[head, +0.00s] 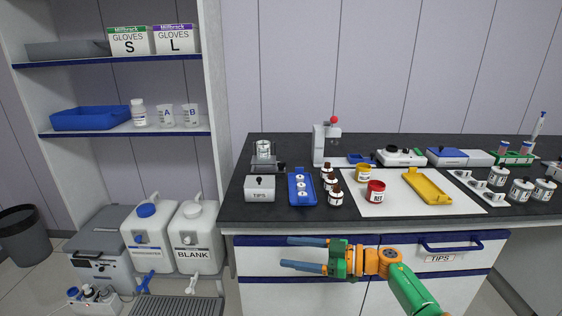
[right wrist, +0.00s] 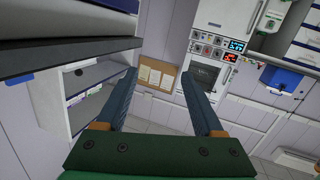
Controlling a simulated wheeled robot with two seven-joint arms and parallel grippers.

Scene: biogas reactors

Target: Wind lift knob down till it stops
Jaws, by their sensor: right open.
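A small grey stand (head: 257,164) with a clear vessel (head: 264,149) on top sits at the back left of the dark bench. A small dark knob (head: 281,167) seems to stick out at its right side; it is too small to make out well, and I cannot tell for sure that it is the lift knob. My right gripper (head: 286,253) is open and empty in front of the drawers, below the bench top and well apart from the stand. Its two blue fingers also show spread in the right wrist view (right wrist: 158,80). My left gripper is not in view.
A blue drawer handle (head: 450,246) juts out at the right.

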